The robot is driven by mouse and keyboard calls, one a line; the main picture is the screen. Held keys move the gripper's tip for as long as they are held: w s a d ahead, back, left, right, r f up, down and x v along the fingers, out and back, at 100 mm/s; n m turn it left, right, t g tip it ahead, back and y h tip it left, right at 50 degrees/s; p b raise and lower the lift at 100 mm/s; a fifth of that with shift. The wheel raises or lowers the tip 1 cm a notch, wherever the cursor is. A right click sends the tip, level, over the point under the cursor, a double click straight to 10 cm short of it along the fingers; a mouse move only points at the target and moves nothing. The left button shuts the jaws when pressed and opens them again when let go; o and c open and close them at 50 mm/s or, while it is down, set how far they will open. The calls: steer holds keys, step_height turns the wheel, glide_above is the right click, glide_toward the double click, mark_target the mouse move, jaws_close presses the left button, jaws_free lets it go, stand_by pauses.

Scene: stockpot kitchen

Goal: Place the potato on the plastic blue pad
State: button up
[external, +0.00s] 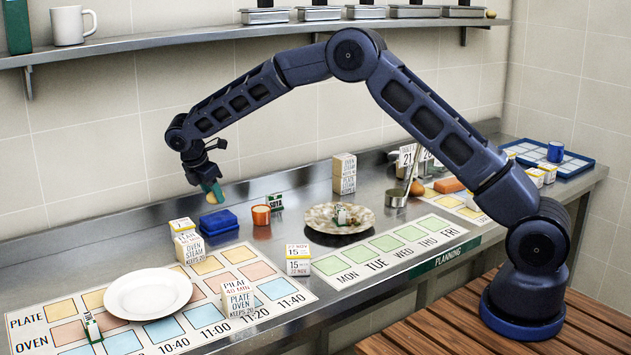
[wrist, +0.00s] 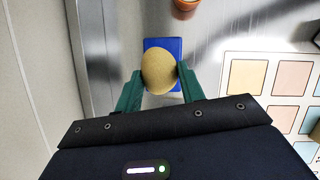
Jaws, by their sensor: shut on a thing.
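The potato (wrist: 158,72) is yellowish-brown and oval. My gripper (wrist: 156,78) has its green fingers shut on it, one on each side. In the external view my gripper (external: 214,192) holds the potato (external: 211,198) in the air above the steel counter. The blue pad (external: 219,221) lies on the counter below it, near the back. In the wrist view the blue pad (wrist: 172,45) shows behind and beneath the potato, which hides part of it. There is a gap between the potato and the pad in the external view.
A small orange-brown pot (external: 261,215) stands just right of the pad, with a small SOYA sign (external: 275,202) behind it. White label blocks (external: 187,243) stand in front-left of the pad. A speckled plate (external: 325,228) and a white plate (external: 148,308) are farther off.

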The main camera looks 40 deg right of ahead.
mark_target(212, 203)
steer(key=shift+f, duration=2.15)
steer(key=shift+f, duration=0.1)
steer(key=o, duration=1)
